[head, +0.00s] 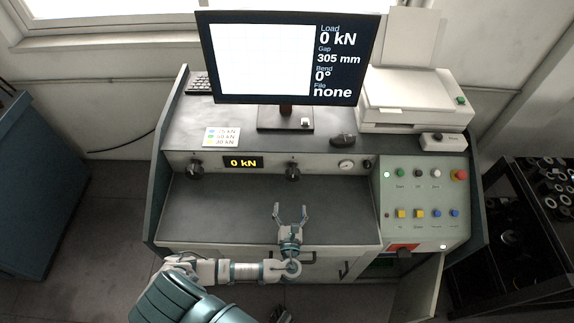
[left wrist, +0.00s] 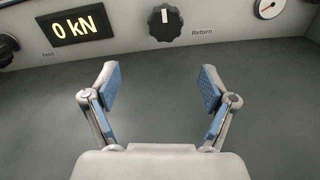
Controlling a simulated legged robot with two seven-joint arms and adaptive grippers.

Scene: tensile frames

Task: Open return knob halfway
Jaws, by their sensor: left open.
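The return knob (head: 293,172) is a black round knob on the console's upright front panel, right of the lit 0 kN display (head: 243,162). In the left wrist view the return knob (left wrist: 165,21) has the label "Return" to its right, and its white mark points straight up. My left gripper (head: 290,209) is open and empty over the dark shelf, short of the knob and below it in the picture. In the left wrist view its blue-padded fingers (left wrist: 158,88) are spread apart, with the knob beyond them. My right gripper is not clearly visible.
Another black knob (head: 195,169), labelled "Feed", is left of the display. A round gauge (head: 346,164) is right of the return knob. A button panel (head: 425,200) stands at the right. The dark shelf (head: 220,210) is clear around my gripper.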

